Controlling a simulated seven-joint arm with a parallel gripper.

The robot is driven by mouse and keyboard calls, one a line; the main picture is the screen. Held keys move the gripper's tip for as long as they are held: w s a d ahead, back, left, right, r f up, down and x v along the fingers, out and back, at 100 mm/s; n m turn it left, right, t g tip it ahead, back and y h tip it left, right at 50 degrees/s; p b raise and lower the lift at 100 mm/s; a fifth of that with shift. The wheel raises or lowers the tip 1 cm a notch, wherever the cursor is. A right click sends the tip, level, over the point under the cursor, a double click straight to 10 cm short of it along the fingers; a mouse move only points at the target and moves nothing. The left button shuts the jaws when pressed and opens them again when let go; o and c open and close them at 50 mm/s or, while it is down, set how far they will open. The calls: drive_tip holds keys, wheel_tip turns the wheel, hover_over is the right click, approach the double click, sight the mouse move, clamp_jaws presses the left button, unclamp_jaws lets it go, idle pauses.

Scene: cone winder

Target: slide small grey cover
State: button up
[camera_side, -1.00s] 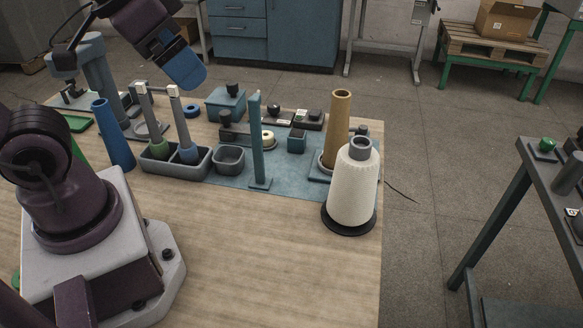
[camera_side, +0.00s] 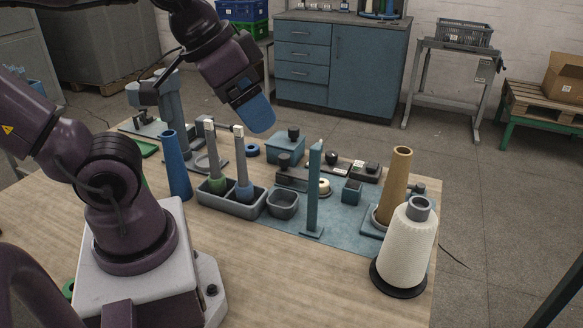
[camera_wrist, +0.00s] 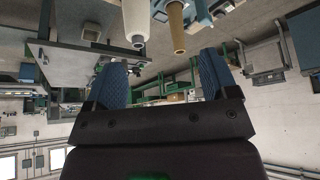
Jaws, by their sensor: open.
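My gripper (camera_side: 258,114) hangs in the air above the back of the table. Its two blue fingers stand apart with nothing between them in the wrist view (camera_wrist: 162,78). I cannot tell for certain which part is the small grey cover. Below and right of the gripper, a dark grey rail part with a knob (camera_side: 290,174) lies on the blue mat (camera_side: 275,227), beside a cream disc (camera_side: 323,187). Farther right is a low dark block with a black knob (camera_side: 365,172). The gripper touches none of these.
A teal post (camera_side: 314,195) stands upright on the mat. A grey tray (camera_side: 225,206) holds two upright tools. A blue tube (camera_side: 176,165), teal box (camera_side: 287,148), brown tube (camera_side: 395,185) and white yarn cone (camera_side: 408,246) stand around. The front table (camera_side: 310,285) is clear.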

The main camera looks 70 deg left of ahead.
drive_tip(key=shift+w+a+f+n+g, duration=0.25)
drive_tip(key=shift+a+f+g, duration=0.05)
drive_tip(key=shift+a+f, duration=0.2)
drive_tip(key=shift+w+a+f+n+g, duration=0.3)
drive_tip(key=shift+a+f, duration=0.1)
drive_tip(key=shift+f, duration=0.1)
drive_tip(key=shift+c, duration=1.3)
drive_tip(key=n+g, duration=0.4)
drive_tip(key=n, duration=0.7)
hover_over(284, 156)
wheel_tip(284, 156, down, 15)
wheel_tip(284, 156, down, 12)
drive_tip(key=shift+a+f, duration=0.1)
